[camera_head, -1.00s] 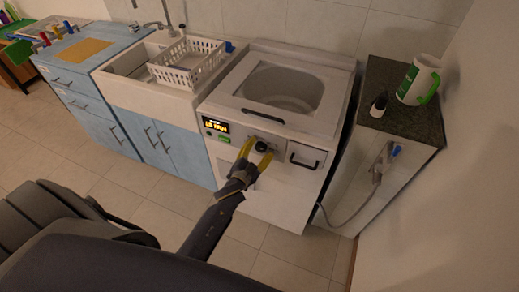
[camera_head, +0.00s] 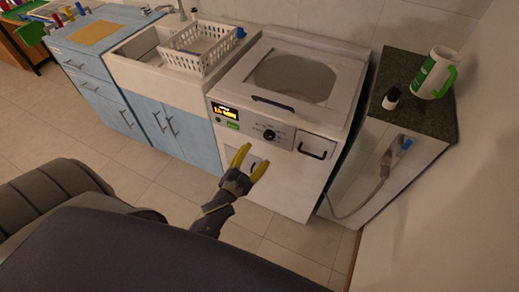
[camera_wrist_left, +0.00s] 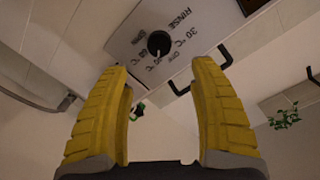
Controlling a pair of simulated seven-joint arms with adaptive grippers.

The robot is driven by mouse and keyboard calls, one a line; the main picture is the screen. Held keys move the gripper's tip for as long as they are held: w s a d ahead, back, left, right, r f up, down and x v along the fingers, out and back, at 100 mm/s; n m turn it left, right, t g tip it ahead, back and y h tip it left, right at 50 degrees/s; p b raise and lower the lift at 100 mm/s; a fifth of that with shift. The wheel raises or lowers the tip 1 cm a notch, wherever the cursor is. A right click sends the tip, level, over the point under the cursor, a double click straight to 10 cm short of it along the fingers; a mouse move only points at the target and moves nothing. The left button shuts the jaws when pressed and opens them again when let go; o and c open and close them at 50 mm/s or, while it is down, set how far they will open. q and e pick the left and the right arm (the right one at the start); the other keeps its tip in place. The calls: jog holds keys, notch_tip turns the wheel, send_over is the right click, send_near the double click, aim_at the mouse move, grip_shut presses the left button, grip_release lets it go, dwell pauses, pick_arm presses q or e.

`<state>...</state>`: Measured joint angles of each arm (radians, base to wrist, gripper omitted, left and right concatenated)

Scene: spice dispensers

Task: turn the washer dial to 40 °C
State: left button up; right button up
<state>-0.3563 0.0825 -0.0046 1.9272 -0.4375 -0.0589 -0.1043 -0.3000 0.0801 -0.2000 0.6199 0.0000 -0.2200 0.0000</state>
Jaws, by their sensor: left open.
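The white washer (camera_head: 325,118) stands in the middle, with a round black dial (camera_head: 269,135) on its grey front panel. In the left wrist view the dial (camera_wrist_left: 159,42) sits top centre, ringed by printed labels including RINSE and 30 °C. A small pale mark shows on its lower edge, but I cannot tell which label it points to. My left gripper (camera_head: 255,157) is open and empty, in front of and below the dial, apart from it. Its yellow fingers (camera_wrist_left: 160,75) are spread wide in the left wrist view. My right gripper is not in view.
A display with amber text (camera_head: 225,111), too small to read, is left of the dial. A drawer handle (camera_head: 313,153) is right of it. A counter with a white-green mug (camera_head: 433,74) and small dark bottle (camera_head: 391,98) stands at right. The floor in front is clear.

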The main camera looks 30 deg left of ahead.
pick_arm(q)
jog(key=shift+s+r, duration=0.1)
jog(key=shift+s, duration=0.6)
jog(key=s+f+n+g, duration=0.1)
jog(key=s+f+g, duration=0.25)
jog(key=f, duration=0.75)
jog(key=s+d+f+n+g, duration=0.15)
jog(key=s+f, duration=0.35)
jog(key=f, duration=0.6)
jog(key=s+a+f+g, duration=0.1)
jog(key=s+f+g, duration=0.25)
jog(key=f, duration=0.65)
jog(key=s+f+g, duration=0.2)
jog(key=s+f, duration=0.5)
jog(key=s, duration=0.3)
jog(key=s+f+n+g, duration=0.1)
jog(key=s+f+g, duration=0.2)
jog(key=s+f, duration=0.4)
jog(key=s+f+g, duration=0.2)
jog(key=s+f, duration=0.4)
jog(key=s, duration=0.8)
jog(key=shift+s+f, duration=0.15)
jog(key=shift+f, duration=0.25)
